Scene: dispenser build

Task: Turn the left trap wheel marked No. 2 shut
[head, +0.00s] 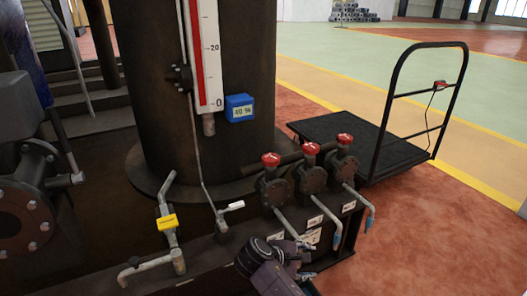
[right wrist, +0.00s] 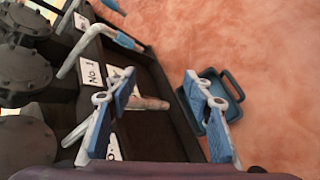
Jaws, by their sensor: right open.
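Three red trap wheels stand in a row in the head view: left (head: 270,159), middle (head: 311,148) and right (head: 345,139). Each tops a dark round valve body with a bent grey spout below. I cannot read a No. 2 mark on the left one. My right gripper (head: 301,252) is below and in front of the left valve, apart from its wheel. In the right wrist view its blue-padded fingers (right wrist: 160,88) are open. A pale pipe end (right wrist: 150,103) shows between them; I cannot tell its depth. No wheel shows there. My left gripper is not in view.
White labels hang below the valves; one reads No. 1 (right wrist: 91,74). A blue handled container (right wrist: 233,84) is on the reddish floor. A flat cart (head: 395,150) stands behind the valves. A yellow-tagged pipe (head: 167,221) and white-handled lever (head: 232,206) stand left.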

